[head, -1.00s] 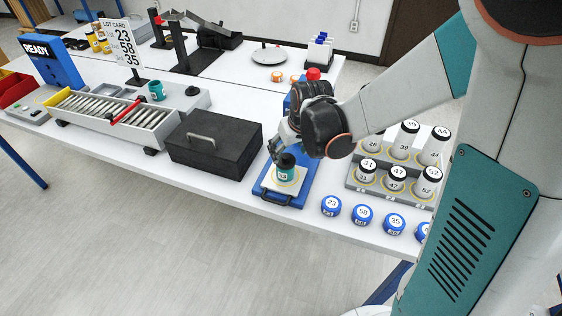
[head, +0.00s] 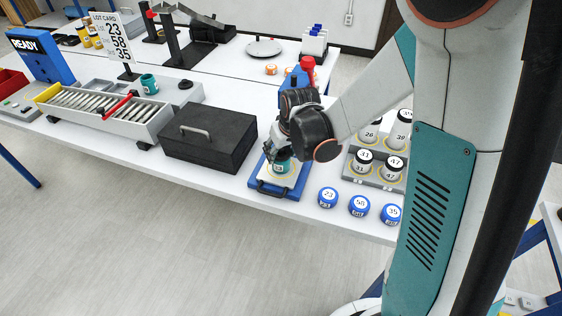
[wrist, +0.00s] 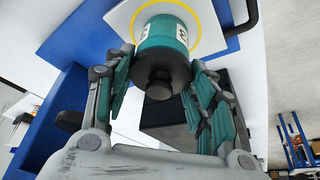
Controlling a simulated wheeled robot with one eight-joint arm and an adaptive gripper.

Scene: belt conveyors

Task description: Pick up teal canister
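The teal canister (head: 281,166), with a white label and a dark cap, stands on a white pad of a blue tray (head: 262,185) near the table's front edge. The canister also shows in the wrist view (wrist: 165,42), inside a yellow ring on the pad. My gripper (head: 283,152) is over its top and hides the cap in the head view. In the wrist view my gripper's fingers (wrist: 162,58) flank the canister on both sides, very close to it. They look open; contact is not clear.
A black case (head: 208,140) stands left of the tray. Blue numbered caps (head: 328,197) lie to the right, with a rack of white numbered bottles (head: 364,160) behind them. A roller conveyor (head: 95,104) and a teal cup (head: 149,84) are further left.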

